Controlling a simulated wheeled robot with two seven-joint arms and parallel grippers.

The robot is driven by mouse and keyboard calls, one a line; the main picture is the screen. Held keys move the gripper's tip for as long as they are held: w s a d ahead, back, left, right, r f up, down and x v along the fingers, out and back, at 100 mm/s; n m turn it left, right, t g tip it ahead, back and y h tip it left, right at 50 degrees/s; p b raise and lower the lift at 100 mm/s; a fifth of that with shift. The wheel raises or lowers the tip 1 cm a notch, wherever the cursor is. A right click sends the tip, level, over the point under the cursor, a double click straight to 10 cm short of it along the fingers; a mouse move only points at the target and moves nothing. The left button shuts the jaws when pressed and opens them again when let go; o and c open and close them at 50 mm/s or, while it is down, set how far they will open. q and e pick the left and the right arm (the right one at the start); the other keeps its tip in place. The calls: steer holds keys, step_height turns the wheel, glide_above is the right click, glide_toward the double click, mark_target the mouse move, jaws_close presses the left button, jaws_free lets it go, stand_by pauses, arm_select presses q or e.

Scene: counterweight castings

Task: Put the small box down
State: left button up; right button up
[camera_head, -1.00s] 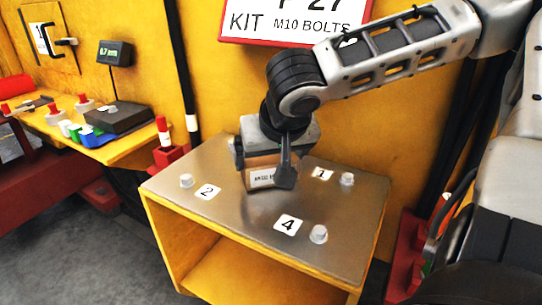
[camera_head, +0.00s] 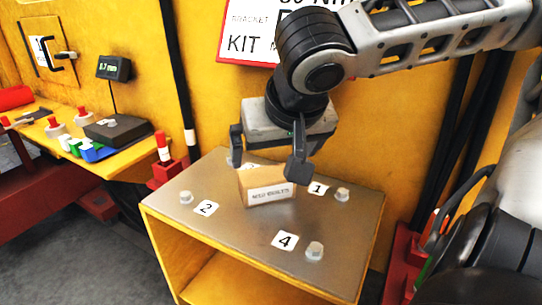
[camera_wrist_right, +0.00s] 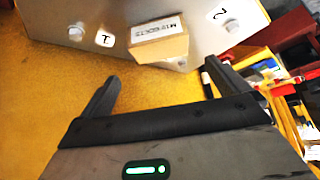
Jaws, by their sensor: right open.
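The small box (camera_head: 266,187) is brown cardboard with a white label reading M10 BOLTS. It rests on the grey metal top (camera_head: 250,222) of a yellow stand, behind the labels 2 and 4. It also shows in the right wrist view (camera_wrist_right: 160,42), beyond the fingertips. My right gripper (camera_head: 268,158) is open and empty, just above and behind the box, with its fingers apart from it. In the wrist view the open fingers (camera_wrist_right: 158,85) hold nothing. My left gripper is not in view.
Bolt heads stick up from the top, one (camera_head: 315,250) near label 4 and one (camera_head: 342,194) near label 1. A yellow side shelf (camera_head: 125,157) with tools stands at the left. A yellow wall with a sign (camera_head: 240,38) is close behind.

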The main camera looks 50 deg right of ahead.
steer(key=shift+v, duration=1.65)
